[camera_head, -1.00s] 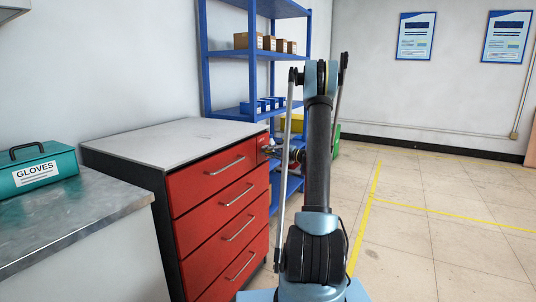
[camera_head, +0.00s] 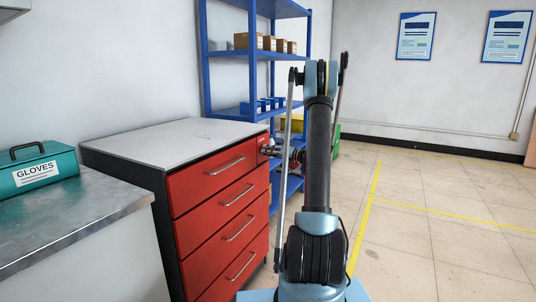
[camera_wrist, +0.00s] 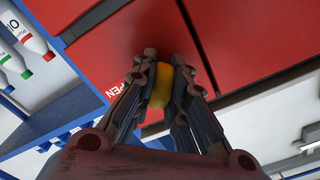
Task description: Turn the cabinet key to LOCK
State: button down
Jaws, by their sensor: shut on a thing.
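The red drawer cabinet (camera_head: 222,183) with a grey top stands left of my arm. In the head view my gripper (camera_head: 268,150) is at the upper right end of the cabinet's front, and the key is hidden there. In the wrist view my gripper (camera_wrist: 167,80) is shut on the yellow key (camera_wrist: 160,86), with a finger on either side of it. The key is against the red cabinet front (camera_wrist: 120,45). No LOCK lettering is visible.
A blue shelf rack (camera_head: 206,65) with boxes stands behind the cabinet. A metal bench (camera_head: 75,220) with a teal GLOVES box (camera_head: 38,166) is at the left. The floor (camera_head: 440,220) right of my arm is clear.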

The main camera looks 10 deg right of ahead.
jog(key=n, duration=0.4)
jog(key=shift+f+n, duration=0.15)
jog(key=shift+n, duration=1.95)
jog(key=c, duration=1.6)
grip_release()
jog(key=v, duration=1.2)
